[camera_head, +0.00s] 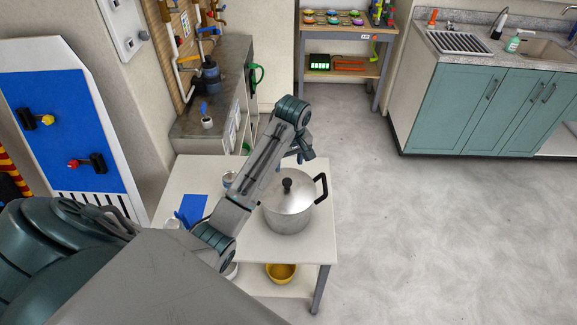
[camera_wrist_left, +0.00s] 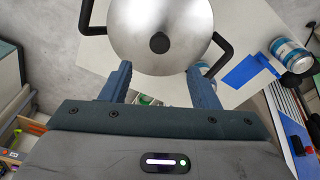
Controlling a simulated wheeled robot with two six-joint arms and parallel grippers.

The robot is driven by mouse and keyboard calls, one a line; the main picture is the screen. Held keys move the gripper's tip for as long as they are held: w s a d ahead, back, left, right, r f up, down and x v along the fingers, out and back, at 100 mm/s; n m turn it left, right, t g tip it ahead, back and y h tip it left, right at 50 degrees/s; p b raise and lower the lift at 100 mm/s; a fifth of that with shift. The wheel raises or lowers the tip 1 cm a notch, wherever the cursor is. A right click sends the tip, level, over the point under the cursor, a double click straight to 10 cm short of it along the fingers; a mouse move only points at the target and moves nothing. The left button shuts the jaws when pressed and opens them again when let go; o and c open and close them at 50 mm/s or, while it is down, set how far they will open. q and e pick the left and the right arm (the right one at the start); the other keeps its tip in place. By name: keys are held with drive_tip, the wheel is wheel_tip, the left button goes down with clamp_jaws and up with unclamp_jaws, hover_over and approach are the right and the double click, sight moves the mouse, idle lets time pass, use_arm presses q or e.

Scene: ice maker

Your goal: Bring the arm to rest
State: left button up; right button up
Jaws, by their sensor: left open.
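My left arm reaches in from the left over a small white table (camera_head: 185,175) in the head view. My left gripper (camera_head: 303,158) is above the far side of a silver pot (camera_head: 290,212). The pot has black side handles and a lid with a black knob, and stands at the table's right side. In the left wrist view my left gripper (camera_wrist_left: 160,84) is open, with nothing between its fingers. The pot (camera_wrist_left: 160,20) shows ahead of the fingertips there. My arm partly hides the table in the head view. My right gripper is in neither view.
A blue sheet (camera_head: 192,207) lies on the table. A can (camera_wrist_left: 290,55) shows beside the sheet in the wrist view. A yellow bowl (camera_head: 281,273) sits on the lower shelf. A blue panel (camera_head: 68,130) stands at left. The floor (camera_head: 440,230) at right is clear.

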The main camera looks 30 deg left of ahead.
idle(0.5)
use_arm(q)
drive_tip(key=s+d+f+m+t, duration=0.1)
drive_tip(key=s+d+f+m, duration=0.2)
drive_tip(key=s, duration=0.4)
drive_tip(key=s+d+f+m, duration=0.1)
drive_tip(key=s+f+m, duration=0.25)
drive_tip(key=s, duration=0.25)
drive_tip(key=s+d+r+m+t, duration=0.1)
drive_tip(key=s+d+m, duration=0.15)
drive_tip(key=s, duration=0.65)
drive_tip(key=s+d+r+m+t, duration=0.15)
drive_tip(key=s+m, duration=0.25)
drive_tip(key=s, duration=0.6)
wheel_tip(320, 180, down, 40)
drive_tip(key=a+g+b, duration=0.2)
drive_tip(key=a+b, duration=0.1)
drive_tip(key=b, duration=0.4)
drive_tip(key=s+f+b, duration=0.3)
drive_tip(key=s+f, duration=0.6)
drive_tip(key=f, duration=0.2)
drive_tip(key=s+a+f+n+g+b, duration=0.1)
drive_tip(key=s+f+b, duration=0.1)
drive_tip(key=s+f, duration=0.7)
wheel_tip(320, 180, down, 3)
drive_tip(key=shift+r+b, duration=0.1)
drive_tip(key=shift+b, duration=0.3)
